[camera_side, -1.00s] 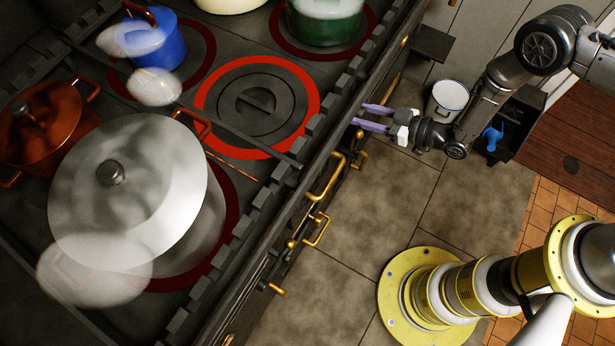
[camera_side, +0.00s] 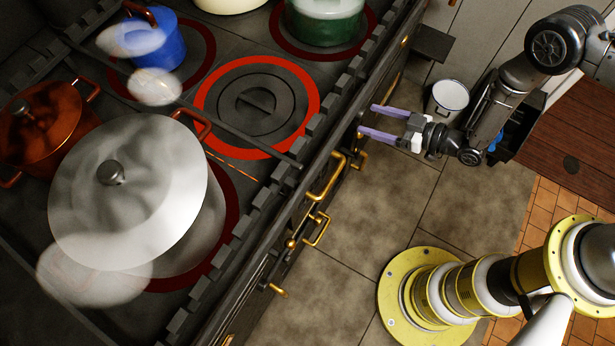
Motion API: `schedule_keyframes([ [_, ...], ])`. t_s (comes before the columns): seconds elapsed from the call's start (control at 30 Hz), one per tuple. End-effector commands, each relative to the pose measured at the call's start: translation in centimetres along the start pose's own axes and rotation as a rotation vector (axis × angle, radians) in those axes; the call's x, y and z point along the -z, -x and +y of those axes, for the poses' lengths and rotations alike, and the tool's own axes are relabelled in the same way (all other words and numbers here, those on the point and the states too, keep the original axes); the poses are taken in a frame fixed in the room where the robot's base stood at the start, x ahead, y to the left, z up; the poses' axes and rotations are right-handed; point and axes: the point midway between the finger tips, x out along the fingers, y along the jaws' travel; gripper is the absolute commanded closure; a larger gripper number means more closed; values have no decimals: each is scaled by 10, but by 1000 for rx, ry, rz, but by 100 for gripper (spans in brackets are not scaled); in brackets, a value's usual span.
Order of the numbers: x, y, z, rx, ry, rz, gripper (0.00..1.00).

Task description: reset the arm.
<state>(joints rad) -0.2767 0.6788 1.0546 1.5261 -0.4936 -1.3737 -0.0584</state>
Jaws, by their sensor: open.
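My gripper (camera_side: 368,119) is at the upper middle right, just off the front edge of the stove (camera_side: 262,200). Its two purple fingers point left toward the stove front and stand apart with nothing between them. The arm comes in from the upper right and ends at this gripper. Whether the fingertips touch the stove edge I cannot tell from this angle.
The stove top holds a large lidded pot (camera_side: 140,215), a red-brown pot (camera_side: 40,135), a blue pot (camera_side: 165,45) and a green pot (camera_side: 325,28). A red-ringed burner (camera_side: 215,105) is bare. Brass handles (camera_side: 328,178) jut from the stove front. A white bucket (camera_side: 448,98) stands behind my gripper.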

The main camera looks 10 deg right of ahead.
Motion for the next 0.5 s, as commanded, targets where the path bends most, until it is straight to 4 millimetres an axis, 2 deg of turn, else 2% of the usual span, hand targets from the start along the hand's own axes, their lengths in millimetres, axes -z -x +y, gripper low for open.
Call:
schedule_keyframes([
  [0.3, -9, 28, 0, 0, -1, 0, 25],
  [0.5, -11, 37, 0, 0, 0, 1, 25],
])
